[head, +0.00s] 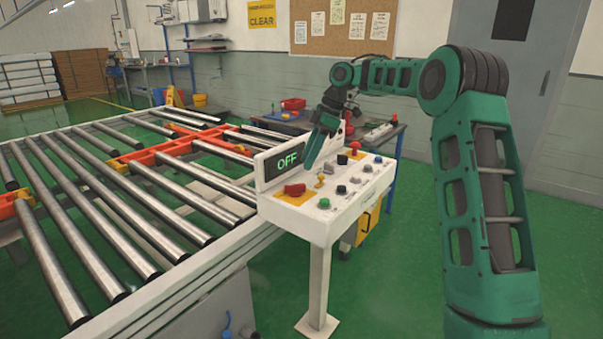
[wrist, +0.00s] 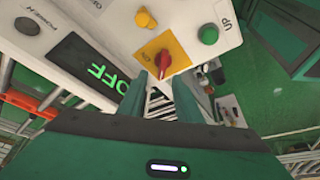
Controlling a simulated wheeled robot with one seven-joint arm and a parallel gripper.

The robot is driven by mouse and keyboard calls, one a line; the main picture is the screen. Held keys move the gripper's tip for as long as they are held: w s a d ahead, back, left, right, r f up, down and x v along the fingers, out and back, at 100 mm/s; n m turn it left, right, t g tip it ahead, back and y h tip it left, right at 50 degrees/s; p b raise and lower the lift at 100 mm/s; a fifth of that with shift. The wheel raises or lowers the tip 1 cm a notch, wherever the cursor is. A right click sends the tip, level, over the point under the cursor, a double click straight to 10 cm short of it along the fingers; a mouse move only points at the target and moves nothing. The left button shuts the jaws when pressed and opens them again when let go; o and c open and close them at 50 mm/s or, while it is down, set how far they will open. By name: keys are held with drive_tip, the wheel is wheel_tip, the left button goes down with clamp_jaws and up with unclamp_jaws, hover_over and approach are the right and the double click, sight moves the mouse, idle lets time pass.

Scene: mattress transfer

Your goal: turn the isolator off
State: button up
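The isolator is a red rotary handle on a yellow plate (head: 295,192), at the near left end of the white control panel (head: 330,218). In the wrist view the red handle (wrist: 165,62) points roughly up and down the picture. The display beside it (head: 287,160) reads OFF in green; it also shows in the wrist view (wrist: 92,72). My gripper (head: 309,166) points down over the panel, its fingertips close to the handle. In the wrist view the two fingers (wrist: 157,76) are apart with a gap between them. Contact with the handle cannot be told.
Other controls surround the handle: an orange-yellow button (wrist: 145,18), a green button marked UP (wrist: 208,34) and a second red knob (head: 356,146). A roller conveyor (head: 100,200) stands left of the panel. A workbench (head: 385,134) stands behind. Green floor is clear in front.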

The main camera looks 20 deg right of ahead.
drive_tip(key=shift+v, duration=1.1)
drive_tip(key=s+d+f+m+h, duration=0.1)
drive_tip(key=s+d+m, duration=0.3)
drive_tip(key=s, duration=0.6)
drive_tip(key=s+d+m+h, duration=0.1)
drive_tip(key=s+d+m, duration=0.1)
drive_tip(key=s+m, duration=0.55)
drive_tip(key=s+d+f+m+h, duration=0.1)
drive_tip(key=s+d+m+h, duration=0.2)
drive_tip(key=s, duration=0.8)
drive_tip(key=s+d+f+m, duration=0.1)
drive_tip(key=s+f+m, duration=0.3)
drive_tip(key=s, duration=0.7)
drive_tip(key=s+d+f+m, duration=0.2)
drive_tip(key=s+f+m, duration=0.2)
drive_tip(key=s, duration=0.7)
drive_tip(key=shift+d+f+g+y, duration=0.15)
drive_tip(key=shift+d+g+y, duration=0.15)
drive_tip(key=shift+y, duration=0.1)
